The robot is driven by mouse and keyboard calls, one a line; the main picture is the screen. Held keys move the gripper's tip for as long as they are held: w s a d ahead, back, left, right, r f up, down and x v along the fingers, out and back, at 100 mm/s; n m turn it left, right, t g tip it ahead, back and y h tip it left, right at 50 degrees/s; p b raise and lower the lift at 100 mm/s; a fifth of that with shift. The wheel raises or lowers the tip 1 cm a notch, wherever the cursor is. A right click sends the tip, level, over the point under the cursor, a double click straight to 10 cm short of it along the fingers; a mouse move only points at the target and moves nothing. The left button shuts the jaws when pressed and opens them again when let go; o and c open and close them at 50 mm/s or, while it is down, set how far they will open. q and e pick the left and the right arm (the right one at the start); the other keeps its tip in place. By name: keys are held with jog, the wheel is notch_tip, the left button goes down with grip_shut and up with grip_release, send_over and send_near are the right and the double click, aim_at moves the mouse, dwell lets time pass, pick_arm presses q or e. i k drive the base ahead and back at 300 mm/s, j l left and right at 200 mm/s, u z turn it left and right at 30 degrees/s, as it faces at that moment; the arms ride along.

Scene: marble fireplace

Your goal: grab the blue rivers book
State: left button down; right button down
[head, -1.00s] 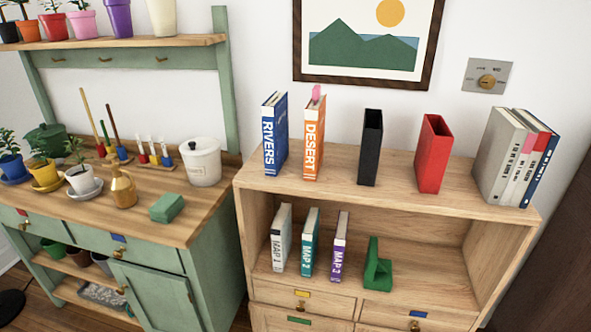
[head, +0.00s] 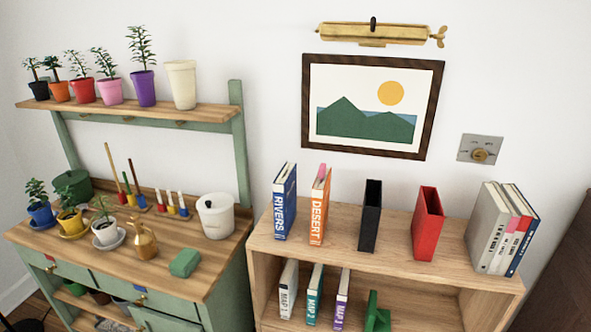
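The blue RIVERS book (head: 284,202) stands upright at the left end of the top of the wooden bookcase (head: 342,238). Its spine faces me, with white lettering. The orange DESERT book (head: 318,210) stands upright just to its right with a small gap between them, and a pink tab sticks up from its top. Neither of my grippers shows in the head view.
A black holder (head: 370,215), a red holder (head: 427,224) and a group of books (head: 497,230) stand further right on top. Map books (head: 314,292) and a green bookend (head: 376,315) are below. A green potting bench (head: 190,275) stands left.

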aim_at(284, 186)
jog(key=i+j+z, duration=0.1)
jog(key=i+z, duration=0.2)
jog(key=i+j+z, duration=0.25)
jog(key=i, duration=0.25)
